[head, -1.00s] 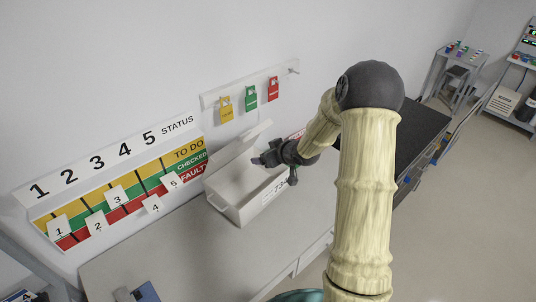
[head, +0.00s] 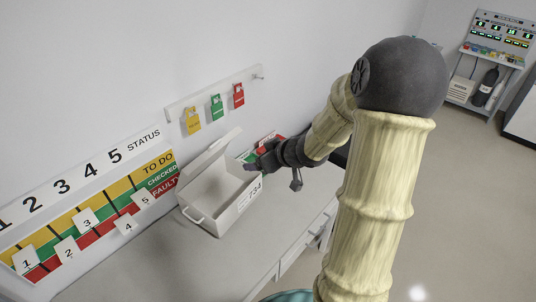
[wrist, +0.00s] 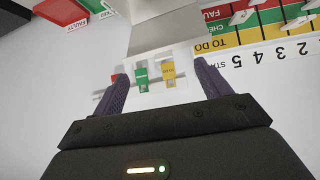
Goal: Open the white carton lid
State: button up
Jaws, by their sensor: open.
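The white carton (head: 240,211) stands on the bench against the wall, marked 734 on its front. Its lid (head: 207,160) stands raised and leans back toward the wall, so the pale inside shows. In the head view my gripper (head: 251,167) is at the carton's right end, near the lid's right edge; I cannot tell whether it touches. In the wrist view my gripper (wrist: 163,88) has its two dark fingers spread with nothing between them. A grey-white panel (wrist: 160,38), apparently the lid, lies beyond the fingertips.
Yellow, green and red tags (head: 216,107) hang from a wall rail above the carton. A status board (head: 95,215) with numbered cards is at left. The bench (head: 150,262) is clear in front of the carton.

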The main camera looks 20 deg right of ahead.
jog(key=v, duration=0.3)
jog(key=shift+w+a+f, duration=0.1)
jog(key=shift+w+f, duration=0.05)
jog(key=shift+f, duration=0.2)
jog(key=c, duration=0.6)
jog(key=w+f+y+b, duration=0.1)
jog(key=w+a+f+m+y+b, duration=0.1)
jog(key=f+b, duration=0.1)
jog(key=w+a+f+m+t+y+b, duration=0.1)
jog(key=f, duration=0.1)
jog(key=shift+w+a+b, duration=0.25)
jog(key=shift+b, duration=0.05)
grip_shut()
jog(key=w+f+m+t+y+b, duration=0.3)
jog(key=w+f+m+t+b, duration=0.1)
jog(key=f+m+b, duration=0.2)
jog(key=w+d+f+m+t+y+b, duration=0.1)
jog(key=w+f+m+t+y+b, duration=0.1)
jog(key=w+f+m+t+b, duration=0.2)
notch_tip(320, 180, down, 4)
jog(key=m+t+b, duration=0.1)
jog(key=m+b, duration=0.2)
jog(key=m, duration=0.1)
jog(key=shift+f+t+y, duration=0.2)
jog(key=shift+t+y, duration=0.1)
jog(key=shift+y, duration=0.1)
jog(key=shift+w, duration=0.1)
